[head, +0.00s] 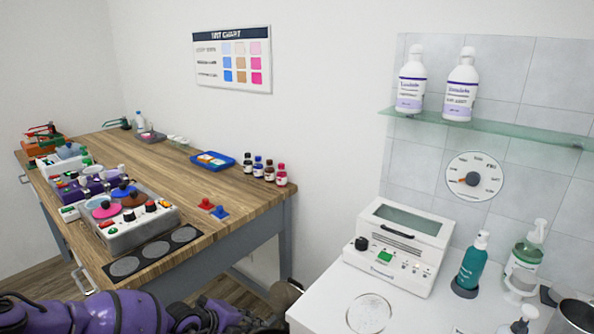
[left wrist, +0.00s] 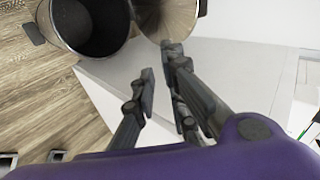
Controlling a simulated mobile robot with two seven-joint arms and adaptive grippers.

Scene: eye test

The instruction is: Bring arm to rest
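My left arm (head: 120,312) is purple and comes in low along the bottom edge of the head view. My left gripper is at its right end, dark and partly cut off by the frame edge. In the left wrist view the two dark fingers of my left gripper (left wrist: 160,64) stand apart with a narrow gap and nothing between them. The fingertips point toward a pale box-like surface (left wrist: 225,75) and metal vessels beyond. I cannot tell if they touch anything. My right gripper is in neither view.
An open metal bin (left wrist: 90,25) and a shiny metal vessel (left wrist: 165,15) are close beyond the fingers. A wooden bench (head: 190,195) with several instruments stands above the arm. A white counter (head: 400,305) with a white device (head: 400,250) and bottles is at right.

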